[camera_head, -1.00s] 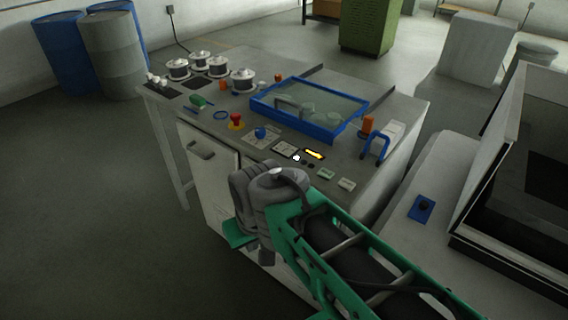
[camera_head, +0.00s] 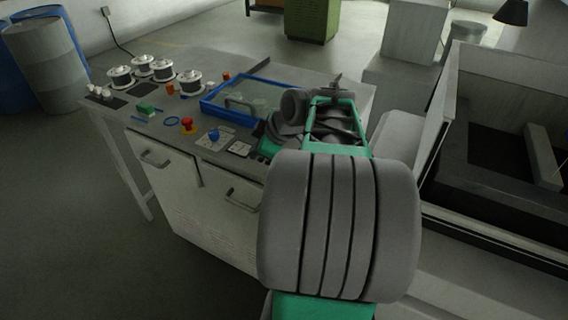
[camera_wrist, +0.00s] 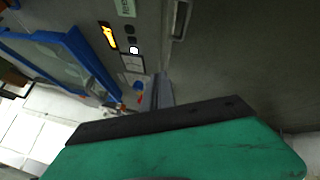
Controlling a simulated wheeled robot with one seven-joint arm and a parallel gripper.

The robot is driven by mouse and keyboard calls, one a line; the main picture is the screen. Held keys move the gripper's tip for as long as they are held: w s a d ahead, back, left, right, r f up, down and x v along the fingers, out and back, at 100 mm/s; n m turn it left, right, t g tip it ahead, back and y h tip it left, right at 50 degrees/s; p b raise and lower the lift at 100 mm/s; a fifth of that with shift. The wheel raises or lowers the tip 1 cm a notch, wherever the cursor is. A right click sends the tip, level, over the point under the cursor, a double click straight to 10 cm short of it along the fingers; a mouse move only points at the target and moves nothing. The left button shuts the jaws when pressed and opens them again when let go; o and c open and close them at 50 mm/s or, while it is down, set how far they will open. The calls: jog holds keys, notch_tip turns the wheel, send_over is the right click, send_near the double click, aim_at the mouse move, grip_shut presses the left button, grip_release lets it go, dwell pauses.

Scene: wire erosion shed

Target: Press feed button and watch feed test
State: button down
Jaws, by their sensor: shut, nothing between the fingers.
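The grey control panel top (camera_head: 180,112) shows its row of controls. In the wrist view, a lit yellow display (camera_wrist: 108,36) sits beside a column of small round buttons: two dark ones (camera_wrist: 130,36) and a bright white one (camera_wrist: 134,50). I cannot read which is the feed button. My gripper (camera_wrist: 163,90) is shut and empty, pointing at the panel's front edge, below the white button in the picture and apart from it as far as I can tell. In the head view my arm hides the display, the buttons and the fingertips.
A blue knob (camera_head: 214,135) and a red emergency stop (camera_head: 187,124) stand up from the panel. A blue-framed glass cover (camera_head: 205,107) lies behind them, with several wire spools (camera_head: 190,80) at left. A large open machine tank (camera_head: 500,170) stands at right.

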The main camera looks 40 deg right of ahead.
jog(key=s+d+r+n+t, duration=0.1)
jog(key=s+d+r, duration=0.1)
jog(key=d, duration=0.6)
jog(key=shift+d+r+n+t+h, duration=0.15)
jog(key=shift+d+n+t+h, duration=0.15)
jog(key=shift+d+n, duration=0.1)
notch_tip(320, 180, down, 8)
jog(key=b, duration=0.4)
jog(key=shift+f+b, duration=0.45)
jog(key=shift+b, duration=0.15)
dwell(0.8)
jog(key=shift+f+b, duration=0.4)
jog(key=shift+b, duration=0.2)
